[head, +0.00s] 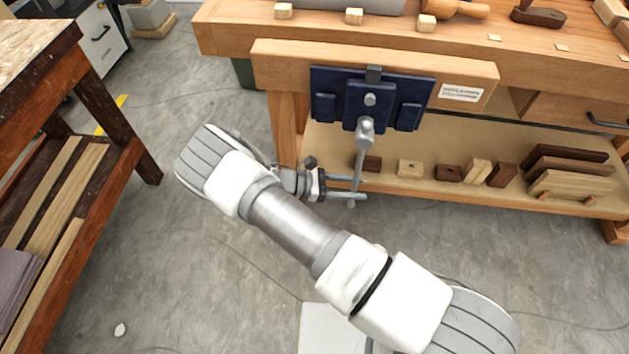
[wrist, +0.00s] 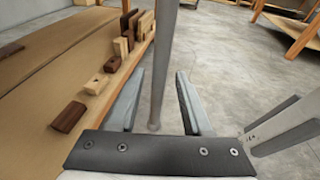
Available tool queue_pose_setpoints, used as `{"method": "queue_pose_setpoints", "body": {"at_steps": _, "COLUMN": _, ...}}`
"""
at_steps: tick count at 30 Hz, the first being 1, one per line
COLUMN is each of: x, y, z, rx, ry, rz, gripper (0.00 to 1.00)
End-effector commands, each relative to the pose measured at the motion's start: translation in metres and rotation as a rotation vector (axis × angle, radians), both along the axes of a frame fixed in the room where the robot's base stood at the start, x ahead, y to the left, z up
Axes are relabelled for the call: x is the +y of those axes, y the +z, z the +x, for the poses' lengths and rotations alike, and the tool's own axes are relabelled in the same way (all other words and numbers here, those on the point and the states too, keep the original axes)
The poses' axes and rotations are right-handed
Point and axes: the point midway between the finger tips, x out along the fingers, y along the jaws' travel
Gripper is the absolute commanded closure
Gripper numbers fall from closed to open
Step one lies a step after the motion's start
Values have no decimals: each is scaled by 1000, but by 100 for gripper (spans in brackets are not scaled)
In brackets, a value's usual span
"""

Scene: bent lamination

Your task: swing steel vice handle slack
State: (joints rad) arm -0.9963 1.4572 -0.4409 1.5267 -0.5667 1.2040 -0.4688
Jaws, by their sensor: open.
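The steel vice handle (head: 358,181) hangs nearly upright from the screw end (head: 365,128) of the dark blue vice (head: 370,98) on the bench front. My gripper (head: 361,189) is at the lower part of the handle, coming from the left. In the wrist view the handle (wrist: 164,65) runs down between my two open fingers (wrist: 158,92), with its knobbed lower end close to the gripper's palm. The fingers stand apart from the bar on both sides. The vice body is out of the wrist view.
The workbench (head: 400,42) carries wood blocks and tools on top. Its lower shelf (head: 440,187) holds several wood blocks, which also show in the wrist view (wrist: 95,84). A second wooden table (head: 125,130) stands at the left. The concrete floor between is mostly clear.

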Motion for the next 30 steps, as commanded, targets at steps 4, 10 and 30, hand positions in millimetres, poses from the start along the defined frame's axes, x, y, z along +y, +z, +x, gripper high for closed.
{"method": "queue_pose_setpoints", "body": {"at_steps": 4, "x": 19, "y": 5, "z": -2, "rx": -1, "ry": 3, "rz": 3, "gripper": 50}}
{"method": "queue_pose_setpoints", "body": {"at_steps": 10, "x": 65, "y": 15, "z": -7, "rx": 0, "ry": 3, "rz": 5, "gripper": 50}}
{"method": "queue_pose_setpoints", "body": {"at_steps": 30, "x": 165, "y": 39, "z": -20, "rx": 1, "ry": -1, "rz": 1, "gripper": 50}}
